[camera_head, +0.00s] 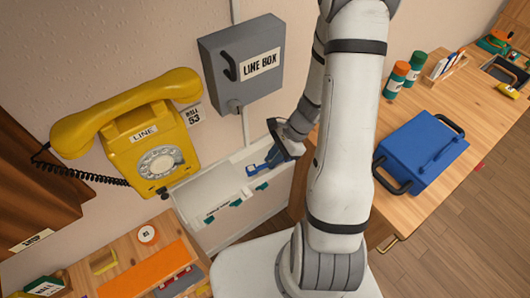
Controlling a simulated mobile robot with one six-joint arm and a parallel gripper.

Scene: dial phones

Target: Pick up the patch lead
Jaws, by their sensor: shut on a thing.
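My gripper (277,150) is at the end of the white arm, over the right end of a white open-topped box below the grey line box. It is shut on a small blue piece (262,164), which looks like the patch lead. The fingers and part of the blue piece are hard to tell apart at this size. Whether a cord hangs from it cannot be seen. The white box (247,228) has several small teal pieces along its front edge.
A yellow dial phone (150,135) is on the wall at left, and the grey line box (243,65) is above my gripper. An orange mat (150,268) lies on the lower-left bench.

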